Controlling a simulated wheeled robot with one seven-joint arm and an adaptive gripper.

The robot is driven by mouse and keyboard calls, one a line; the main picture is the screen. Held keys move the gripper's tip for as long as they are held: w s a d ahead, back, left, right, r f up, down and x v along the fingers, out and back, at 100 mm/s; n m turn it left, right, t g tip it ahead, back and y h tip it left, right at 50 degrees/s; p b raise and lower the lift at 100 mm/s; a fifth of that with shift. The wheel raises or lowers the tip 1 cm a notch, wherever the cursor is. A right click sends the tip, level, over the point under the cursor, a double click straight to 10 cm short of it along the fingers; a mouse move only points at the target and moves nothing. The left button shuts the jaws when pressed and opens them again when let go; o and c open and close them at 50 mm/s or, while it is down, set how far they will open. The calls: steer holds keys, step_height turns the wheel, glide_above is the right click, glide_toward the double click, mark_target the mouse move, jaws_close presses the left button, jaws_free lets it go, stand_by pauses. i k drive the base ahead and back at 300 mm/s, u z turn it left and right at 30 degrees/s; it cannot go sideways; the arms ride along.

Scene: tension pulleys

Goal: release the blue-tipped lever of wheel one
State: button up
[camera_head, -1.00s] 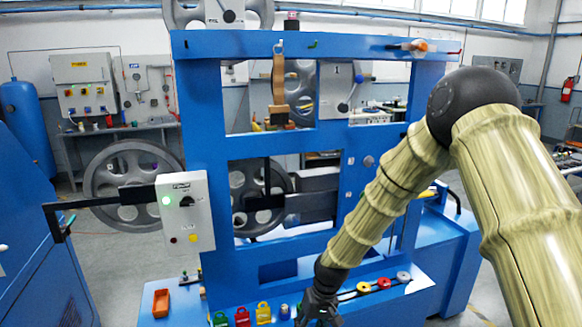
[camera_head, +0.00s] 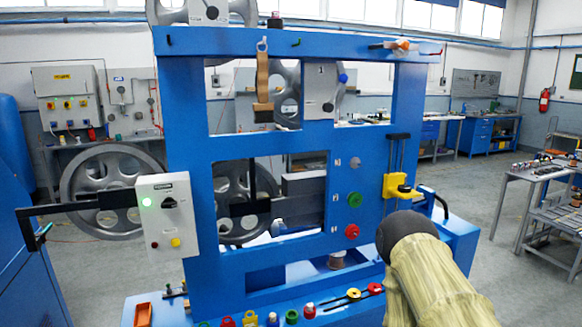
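The wheel-one plate (camera_head: 318,92), a grey panel marked "1", shows in the upper right opening of the blue frame, in front of a grey spoked wheel (camera_head: 288,100). The blue tip of its lever (camera_head: 343,78) stands out at the plate's upper right edge; the lever's shaft is too small to make out. Only a black joint and a pale, ribbed link of my arm show, at the lower right, well below the plate. My gripper is not in view, so I cannot tell its state.
The blue frame (camera_head: 182,150) surrounds the wheels. A grey control box (camera_head: 167,215) with a green light is on its left post. A yellow clamp (camera_head: 396,187) and a red knob (camera_head: 352,231) are on the right. Several coloured parts lie along the front ledge.

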mark_target(329, 107)
steer(key=z, duration=0.05)
steer(key=i, duration=1)
steer(key=z, duration=0.55)
